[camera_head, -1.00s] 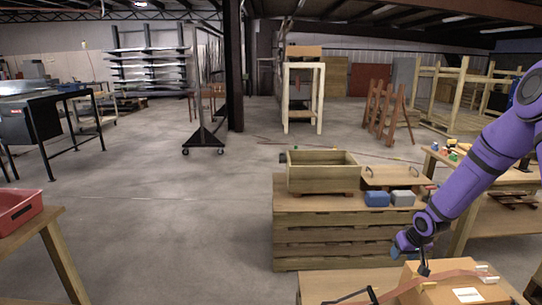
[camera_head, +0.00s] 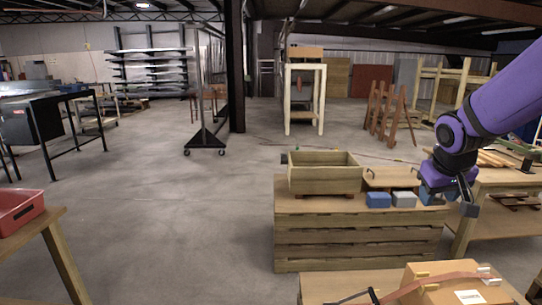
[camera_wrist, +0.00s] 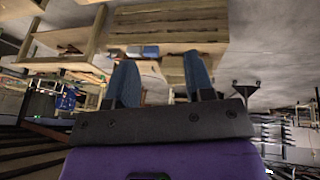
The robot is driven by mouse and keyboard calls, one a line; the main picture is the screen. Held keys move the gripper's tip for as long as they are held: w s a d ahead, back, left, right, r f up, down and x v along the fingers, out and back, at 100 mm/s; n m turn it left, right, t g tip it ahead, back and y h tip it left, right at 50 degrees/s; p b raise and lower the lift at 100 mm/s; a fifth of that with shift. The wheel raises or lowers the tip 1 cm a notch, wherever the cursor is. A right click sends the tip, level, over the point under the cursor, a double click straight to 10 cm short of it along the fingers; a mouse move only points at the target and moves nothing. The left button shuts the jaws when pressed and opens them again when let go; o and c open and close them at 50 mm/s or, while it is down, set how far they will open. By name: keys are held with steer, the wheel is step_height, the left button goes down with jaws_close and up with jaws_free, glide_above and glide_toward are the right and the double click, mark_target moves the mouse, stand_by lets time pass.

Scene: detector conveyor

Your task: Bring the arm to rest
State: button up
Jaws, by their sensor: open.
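My purple arm comes in from the right in the head view. My gripper (camera_head: 472,209) hangs in the air at the right, in front of the gap between the slatted wooden stand and the right workbench. In the wrist view my gripper (camera_wrist: 159,85) shows two blue fingers well apart, with nothing between them. The gripper touches nothing that I can see.
The slatted stand (camera_head: 355,244) carries a wooden box (camera_head: 325,178), blue and grey blocks (camera_head: 379,200), and a lid-like board (camera_head: 392,178). A cardboard box (camera_head: 455,283) lies on the front table. A red bin (camera_head: 18,212) stands at left. The middle floor is clear.

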steer(key=s+a+r, duration=0.2)
steer(key=s+r, duration=0.1)
steer(key=s, duration=0.4)
steer(key=s+a+r+y, duration=0.1)
steer(key=s+a+r, duration=0.1)
steer(key=s, duration=0.5)
steer(key=s+a+r+t+y, duration=0.1)
steer(key=s+a+r, duration=0.1)
steer(key=s, duration=0.6)
steer(key=shift+a+r, duration=0.25)
steer(key=shift+r, duration=0.6)
